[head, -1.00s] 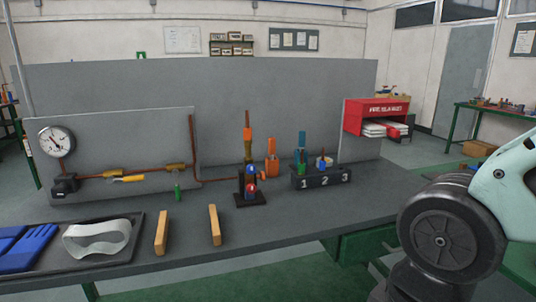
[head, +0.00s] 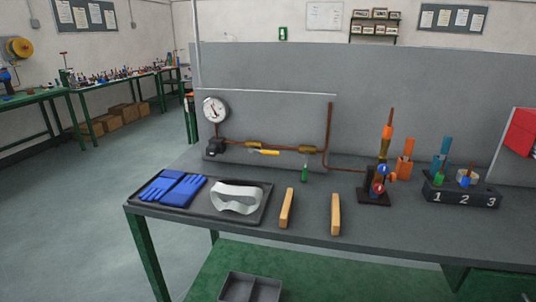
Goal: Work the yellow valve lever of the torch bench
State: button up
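The yellow valve lever (head: 264,152) lies about level along the copper pipe at the left of the torch bench (head: 300,232). It sits just below a brass fitting (head: 253,144), against the grey back panel. A round pressure gauge (head: 215,109) stands on the pipe to the left of the lever, above a black block (head: 215,146). The torch (head: 387,135) stands upright in a black stand with a blue and a red knob, right of the lever. My gripper is not in view, and nothing touches the lever.
Two wooden blocks (head: 287,208) stand near the front edge. A numbered black holder (head: 461,196) is at the right. Floor is clear left of the bench.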

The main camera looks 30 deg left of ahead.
aim_at(265, 152)
jog(key=u, duration=1.3)
jog(key=i+l+u, duration=0.2)
jog(key=i+u, duration=0.2)
jog(key=i, duration=0.2)
